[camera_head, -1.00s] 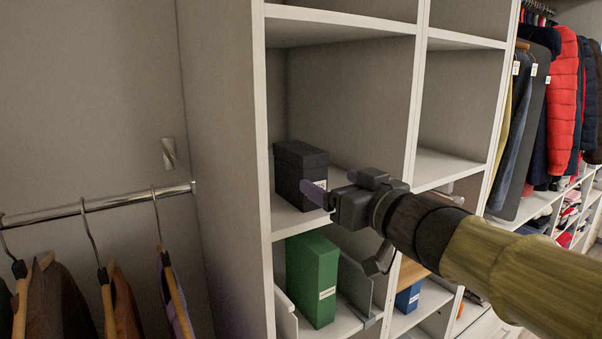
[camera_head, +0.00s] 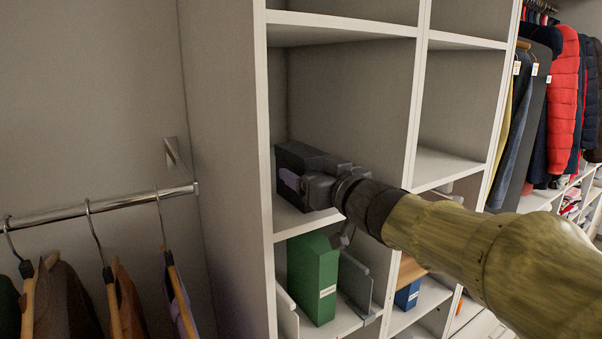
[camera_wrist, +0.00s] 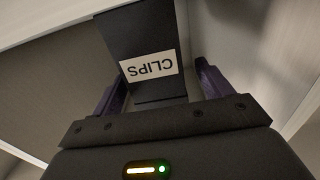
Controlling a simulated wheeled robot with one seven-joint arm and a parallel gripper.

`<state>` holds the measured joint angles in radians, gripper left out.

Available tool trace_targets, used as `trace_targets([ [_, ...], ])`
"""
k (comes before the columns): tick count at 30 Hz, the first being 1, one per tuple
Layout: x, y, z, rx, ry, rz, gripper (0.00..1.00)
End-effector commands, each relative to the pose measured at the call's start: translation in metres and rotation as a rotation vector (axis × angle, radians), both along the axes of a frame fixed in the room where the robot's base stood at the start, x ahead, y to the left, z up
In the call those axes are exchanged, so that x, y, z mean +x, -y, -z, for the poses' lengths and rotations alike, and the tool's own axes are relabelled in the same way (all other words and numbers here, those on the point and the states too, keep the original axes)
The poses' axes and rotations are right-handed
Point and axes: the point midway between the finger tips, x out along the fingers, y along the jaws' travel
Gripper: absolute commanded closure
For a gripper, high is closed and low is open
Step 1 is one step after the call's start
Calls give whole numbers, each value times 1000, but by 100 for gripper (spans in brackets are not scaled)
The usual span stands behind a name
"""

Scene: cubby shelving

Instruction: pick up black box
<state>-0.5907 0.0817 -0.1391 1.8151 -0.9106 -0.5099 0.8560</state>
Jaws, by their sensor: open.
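The black box (camera_head: 296,158) stands in a middle cubby of the white shelving, partly hidden behind my gripper in the head view. In the wrist view the black box (camera_wrist: 143,36) shows its front with a white "CLIPS" label, upside down in that picture. My gripper (camera_head: 290,181) is inside the cubby at the box. In the wrist view its two purple fingers (camera_wrist: 158,82) are apart, one on each side of the box's near end. I cannot tell whether either finger touches it.
The cubby's side walls and the shelf board (camera_head: 288,222) are close around my gripper. Below stands a green box (camera_head: 312,276) beside a grey bookend (camera_head: 356,283). A blue box (camera_head: 407,295) is lower right. A clothes rail (camera_head: 110,206) with hangers is at left.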

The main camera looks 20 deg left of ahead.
Motion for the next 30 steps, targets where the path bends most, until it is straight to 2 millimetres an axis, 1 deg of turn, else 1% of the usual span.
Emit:
trace_targets([
  [3,13,-14,-1,-2,-2,-2,22],
  [8,23,-25,0,-1,-2,-1,22],
  [25,25,-25,1,0,-1,1,22],
  [29,25,-25,1,0,-1,2,47],
  [30,25,-25,1,0,-1,2,55],
])
